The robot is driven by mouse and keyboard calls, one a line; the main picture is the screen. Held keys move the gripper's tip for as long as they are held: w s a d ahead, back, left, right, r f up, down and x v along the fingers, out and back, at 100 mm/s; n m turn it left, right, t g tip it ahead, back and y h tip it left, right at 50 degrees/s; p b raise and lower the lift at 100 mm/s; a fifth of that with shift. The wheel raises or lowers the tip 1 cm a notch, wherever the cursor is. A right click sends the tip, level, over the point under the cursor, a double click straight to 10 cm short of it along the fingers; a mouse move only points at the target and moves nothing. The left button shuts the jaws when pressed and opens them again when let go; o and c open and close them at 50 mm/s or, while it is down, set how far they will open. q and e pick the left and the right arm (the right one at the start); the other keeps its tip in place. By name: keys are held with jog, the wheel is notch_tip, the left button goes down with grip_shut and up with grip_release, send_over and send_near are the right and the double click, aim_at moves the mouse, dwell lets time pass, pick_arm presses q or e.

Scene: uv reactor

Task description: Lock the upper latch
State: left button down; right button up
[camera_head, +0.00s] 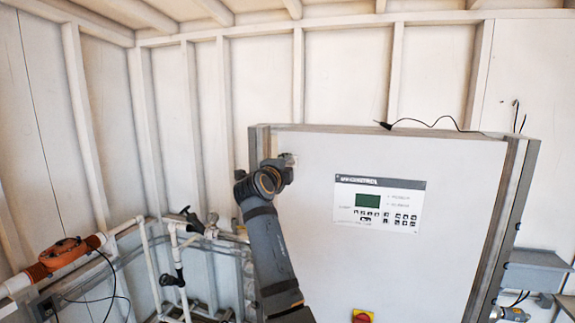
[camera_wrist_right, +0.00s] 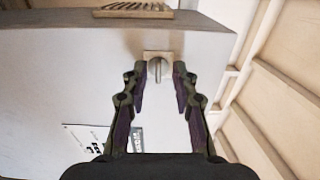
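The upper latch (camera_wrist_right: 158,68) is a small round metal knob with a straight bar on a square plate, near the cabinet door's edge in the right wrist view. My right gripper (camera_wrist_right: 160,80) is open, its two fingers on either side of the latch with gaps showing; contact is not visible. In the head view my right gripper (camera_head: 284,165) is at the upper left of the grey cabinet door (camera_head: 430,265), mostly hidden by its own wrist. Only a bit of the latch plate shows there. My left gripper is not in view.
The door carries a control panel (camera_head: 379,204) and a red-yellow switch (camera_head: 362,316). A black cable (camera_head: 437,122) lies on the cabinet top. White pipes (camera_head: 150,265) and an orange device (camera_head: 63,252) stand at the left. A grey box (camera_head: 536,270) is at the right.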

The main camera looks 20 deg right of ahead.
jog(key=shift+w+d+f, duration=0.1)
jog(key=shift+d+f, duration=0.05)
jog(key=shift+d, duration=0.1)
jog(key=c, duration=0.4)
grip_shut()
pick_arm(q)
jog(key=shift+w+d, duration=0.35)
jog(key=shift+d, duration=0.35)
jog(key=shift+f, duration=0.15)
pick_arm(e)
jog(key=shift+f+n+b, duration=0.15)
jog(key=shift+n+b, duration=0.95)
jog(key=shift+n, duration=0.1)
jog(key=n+b, duration=0.2)
jog(key=n, duration=0.1)
jog(key=shift+n, duration=0.3)
jog(key=n+b, duration=0.1)
jog(key=n, duration=0.4)
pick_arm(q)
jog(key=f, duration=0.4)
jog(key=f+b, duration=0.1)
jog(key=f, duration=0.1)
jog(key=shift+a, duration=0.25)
pick_arm(e)
jog(key=n, duration=0.6)
jog(key=shift+n, duration=0.3)
